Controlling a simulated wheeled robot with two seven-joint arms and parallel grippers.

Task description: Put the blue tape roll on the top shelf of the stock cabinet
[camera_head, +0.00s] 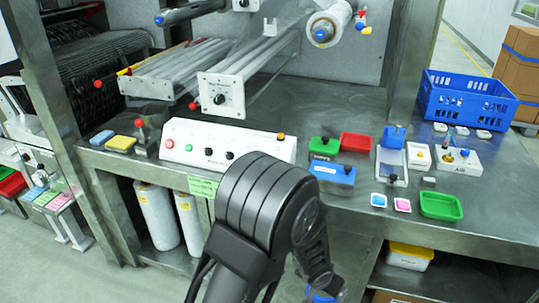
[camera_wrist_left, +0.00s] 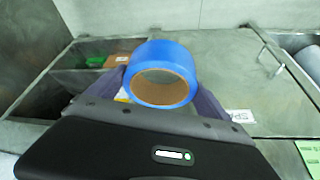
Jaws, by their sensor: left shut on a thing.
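The blue tape roll (camera_wrist_left: 160,48) is a wide blue ring with a brown core. In the left wrist view it sits between the fingers of my left gripper (camera_wrist_left: 165,85), which is shut on it. In the head view my left arm reaches down in front of the bench, and a bit of the blue roll (camera_head: 322,297) shows at the bottom edge by the gripper (camera_head: 322,284). Behind the roll in the wrist view are grey metal panels (camera_wrist_left: 265,95) with a handle and a partly legible white label. I cannot tell whether these are the stock cabinet. My right gripper is not in view.
The steel bench (camera_head: 330,208) carries a white control box (camera_head: 215,158), small coloured trays and a blue crate (camera_head: 465,105). Below it is a shelf with a yellow-lidded container (camera_head: 409,258). The left wrist view shows an open compartment (camera_wrist_left: 88,78) holding green and brown things.

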